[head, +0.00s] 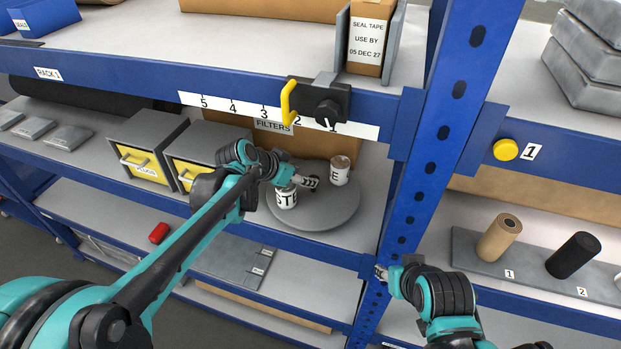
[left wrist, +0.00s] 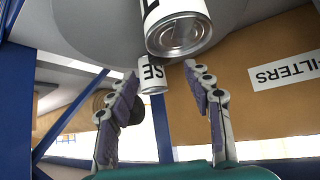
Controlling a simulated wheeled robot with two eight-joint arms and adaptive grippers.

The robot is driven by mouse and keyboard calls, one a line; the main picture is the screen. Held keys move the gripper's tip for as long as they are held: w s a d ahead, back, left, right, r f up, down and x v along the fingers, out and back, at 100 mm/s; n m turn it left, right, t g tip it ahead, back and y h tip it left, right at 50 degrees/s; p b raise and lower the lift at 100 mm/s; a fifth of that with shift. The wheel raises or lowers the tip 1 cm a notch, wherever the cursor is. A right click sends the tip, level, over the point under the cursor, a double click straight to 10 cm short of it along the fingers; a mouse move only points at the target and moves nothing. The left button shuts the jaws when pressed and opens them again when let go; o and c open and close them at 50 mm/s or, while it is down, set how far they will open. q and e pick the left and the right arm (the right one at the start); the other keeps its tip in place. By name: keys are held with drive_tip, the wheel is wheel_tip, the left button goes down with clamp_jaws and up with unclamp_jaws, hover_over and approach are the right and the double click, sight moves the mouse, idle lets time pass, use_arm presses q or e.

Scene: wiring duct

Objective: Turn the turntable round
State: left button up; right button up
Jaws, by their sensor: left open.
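The grey round turntable (head: 318,215) lies on the middle shelf, left of the blue upright, and fills the top of the left wrist view (left wrist: 95,35). A white can marked E (head: 340,172) stands at its back right. A can marked ST (head: 287,199) stands at its front left, partly behind my arm. The left wrist view shows a near can (left wrist: 180,35) and a farther can marked SE (left wrist: 152,78). My left gripper (head: 312,183) is open over the turntable, among the cans; its grip is empty. My right gripper (head: 381,272) is beside the blue upright; its finger opening is unclear.
Yellow-fronted drawers (head: 139,162) stand left of the turntable. A cardboard panel marked FILTERS (head: 273,125) is behind it. The upper shelf's blue beam (head: 150,86) and a black bracket with a yellow handle (head: 289,103) are overhead. The blue upright (head: 441,140) bounds the right.

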use_arm(q)
drive_tip(key=x, duration=0.5)
drive_tip(key=shift+w+d+f, duration=0.1)
drive_tip(key=shift+w+f, duration=0.1)
drive_tip(key=shift+f, duration=0.05)
clamp_jaws()
